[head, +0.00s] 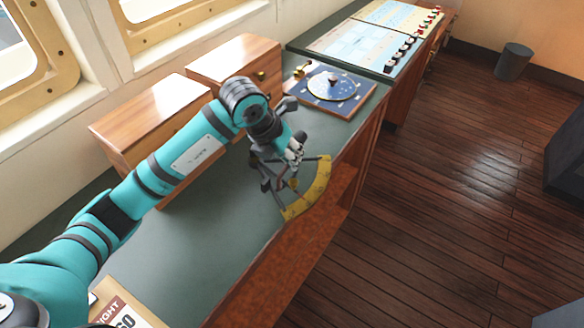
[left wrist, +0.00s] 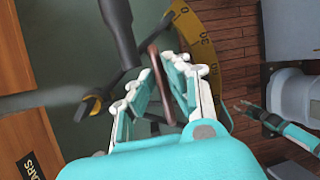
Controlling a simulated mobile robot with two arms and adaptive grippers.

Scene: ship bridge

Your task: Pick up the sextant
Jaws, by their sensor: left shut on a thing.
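The sextant has a yellow graduated arc (head: 320,190) and a dark frame. In the head view it is at the desk's front edge, with the arc overlapping that edge. I cannot tell whether it touches the desk. My left gripper (head: 294,152) is over its upper part. In the left wrist view the left gripper's fingers (left wrist: 168,75) are closed on both sides of a brown bar of the sextant (left wrist: 155,62), and the arc shows beyond them. My right gripper (left wrist: 250,112) shows small at the right of that view, away from the sextant; its jaw state is unclear.
The green-topped desk (head: 215,240) carries two wooden boxes (head: 150,115), a blue board with a round dial (head: 333,88), and a paper (head: 125,305) at the near end. A chart console (head: 350,45) stands behind. A bin (head: 512,62) stands on the open wooden floor at right.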

